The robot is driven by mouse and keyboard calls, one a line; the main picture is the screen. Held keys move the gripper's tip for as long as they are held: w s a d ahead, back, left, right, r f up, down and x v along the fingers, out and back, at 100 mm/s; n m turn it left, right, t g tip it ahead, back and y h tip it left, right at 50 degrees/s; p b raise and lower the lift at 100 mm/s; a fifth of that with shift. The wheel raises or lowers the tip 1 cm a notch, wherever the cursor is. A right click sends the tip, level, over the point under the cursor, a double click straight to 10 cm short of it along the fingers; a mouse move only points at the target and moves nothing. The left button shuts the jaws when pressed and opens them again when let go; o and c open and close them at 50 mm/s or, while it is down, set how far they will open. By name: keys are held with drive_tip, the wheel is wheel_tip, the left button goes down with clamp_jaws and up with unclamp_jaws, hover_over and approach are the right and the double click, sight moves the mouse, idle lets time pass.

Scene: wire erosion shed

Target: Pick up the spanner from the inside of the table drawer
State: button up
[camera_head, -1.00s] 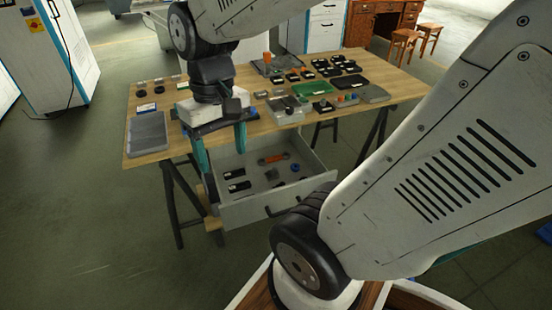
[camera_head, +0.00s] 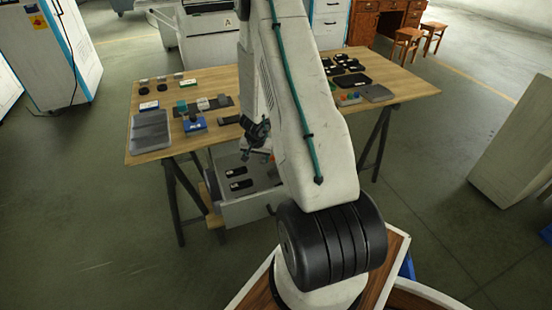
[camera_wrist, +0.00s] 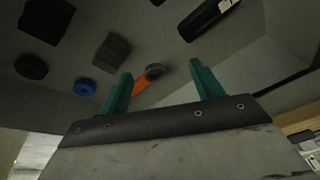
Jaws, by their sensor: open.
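The spanner (camera_wrist: 141,87) has an orange handle and a grey ring end, and lies inside the table drawer (camera_head: 245,211). In the wrist view it shows between the fingers, partly hidden behind the left one. In the head view my arm hides nearly all of it. My gripper (camera_wrist: 161,69) has two teal fingers, spread apart and empty, pointing at the drawer floor. I cannot tell how far its tips are from the spanner. The drawer is pulled out below the table's front edge; my arm covers its right part.
In the drawer are a blue round piece (camera_wrist: 85,87), a grey block (camera_wrist: 112,52), a black round piece (camera_wrist: 31,66) and a black labelled item (camera_wrist: 208,17). The table (camera_head: 152,97) above carries many small parts. Open floor lies left.

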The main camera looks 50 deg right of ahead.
drive_tip(key=d+h, duration=0.1)
drive_tip(key=d, duration=0.2)
drive_tip(key=shift+d+f, duration=0.2)
drive_tip(key=x, duration=0.7)
drive_tip(key=shift+s+d+r, duration=0.1)
drive_tip(key=shift+s+d, duration=0.15)
drive_tip(key=shift+d, duration=0.15)
drive_tip(key=shift+h, duration=0.3)
drive_tip(key=c, duration=1.3)
